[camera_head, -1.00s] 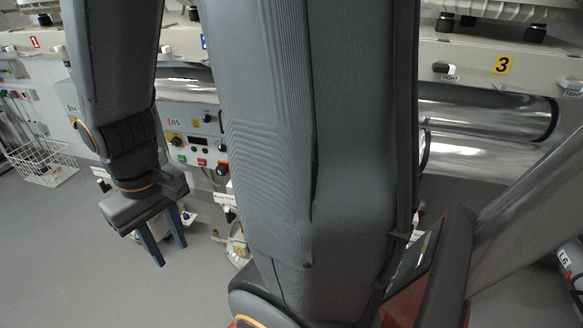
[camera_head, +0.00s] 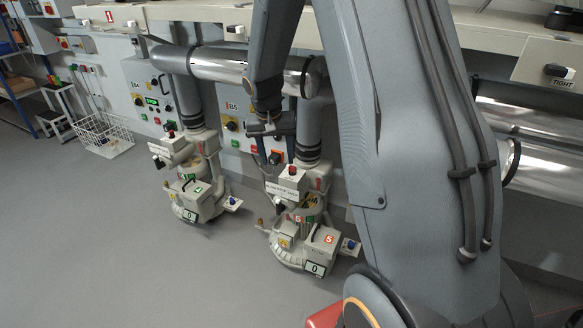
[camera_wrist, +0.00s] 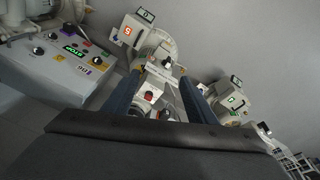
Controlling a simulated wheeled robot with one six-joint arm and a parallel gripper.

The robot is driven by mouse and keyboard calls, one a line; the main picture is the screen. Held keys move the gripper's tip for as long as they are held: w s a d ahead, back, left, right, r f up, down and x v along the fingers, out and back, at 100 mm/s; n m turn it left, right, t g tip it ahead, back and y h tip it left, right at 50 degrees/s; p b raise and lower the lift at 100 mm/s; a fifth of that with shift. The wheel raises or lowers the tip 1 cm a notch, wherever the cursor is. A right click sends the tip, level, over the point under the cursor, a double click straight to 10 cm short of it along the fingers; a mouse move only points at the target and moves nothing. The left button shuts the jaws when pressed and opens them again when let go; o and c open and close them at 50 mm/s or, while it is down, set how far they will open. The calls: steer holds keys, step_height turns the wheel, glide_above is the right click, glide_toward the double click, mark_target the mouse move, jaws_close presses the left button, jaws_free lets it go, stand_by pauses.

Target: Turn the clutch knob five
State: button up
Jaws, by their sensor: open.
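The blower marked 5 (camera_head: 318,240) stands on the floor at the middle of the head view, with a grey upper box (camera_head: 288,182) carrying a red button (camera_head: 292,170). A black knob (camera_head: 279,208) sits low on that box's left side; its label is too small to read, so I cannot tell if it is the clutch knob. My gripper (camera_head: 277,156) is open and empty, pointing down just above and behind the box. In the wrist view my blue fingers (camera_wrist: 158,82) stand apart, with the red button (camera_wrist: 148,95) seen between them. No contact shows.
The blower marked 4 (camera_head: 195,190) stands to the left. The B5 wall panel (camera_head: 236,118) is close behind my gripper. A steel pipe (camera_head: 225,66) runs above. A white basket (camera_head: 104,134) is far left. The floor in front is clear.

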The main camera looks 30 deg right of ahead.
mark_target(291, 167)
steer(key=shift+w+d+f+m+t+h+b, duration=0.25)
steer(key=shift+w+d+f+m, duration=0.55)
steer(key=shift+w+d+f, duration=2)
steer(key=shift+w+d+f+m+t+h+b, duration=0.3)
steer(key=shift+w+d+f+m, duration=0.5)
steer(key=shift+w+d+f, duration=2.05)
steer(key=shift+w+d+f+m+t+h+b, duration=0.25)
steer(key=shift+w+d+f+m, duration=0.8)
steer(key=shift+w+f, duration=3.25)
steer(key=shift+s+d+f+n, duration=0.2)
steer(key=shift+s+f+n, duration=0.05)
steer(key=shift+s+f, duration=0.25)
steer(key=c, duration=1.1)
